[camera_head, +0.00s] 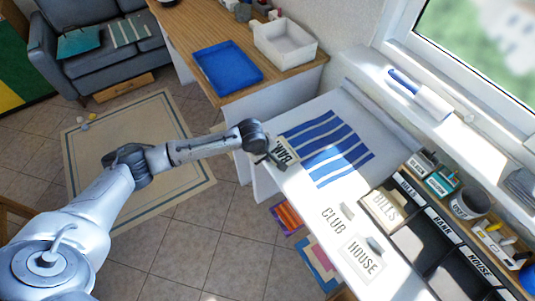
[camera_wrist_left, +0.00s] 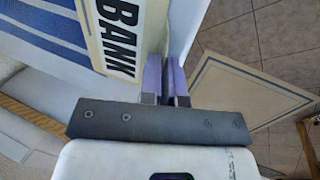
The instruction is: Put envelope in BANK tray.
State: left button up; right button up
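The cream envelope marked BANK (camera_head: 286,150) is at the left edge of the white desk, beside the blue-striped cloth. Its large lettering also shows in the left wrist view (camera_wrist_left: 122,40). My left gripper (camera_head: 266,158) is at the envelope's outer edge; in the left wrist view its purple fingers (camera_wrist_left: 165,80) are close together with the envelope's edge between them. My right gripper is not in view.
An envelope marked BILLS (camera_head: 385,208) is in the BILLS tray. Envelopes marked CLUB (camera_head: 333,221) and HOUSE (camera_head: 362,258) lie on the desk with small grey objects on them. The HOUSE tray (camera_head: 458,279) is beside the BANK tray.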

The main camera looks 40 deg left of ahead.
pick_arm(q)
jog(key=o, duration=0.4)
jog(key=shift+o, duration=0.2)
jog(key=p+v, duration=0.3)
jog(key=v, duration=0.9)
jog(key=shift+p, duration=0.4)
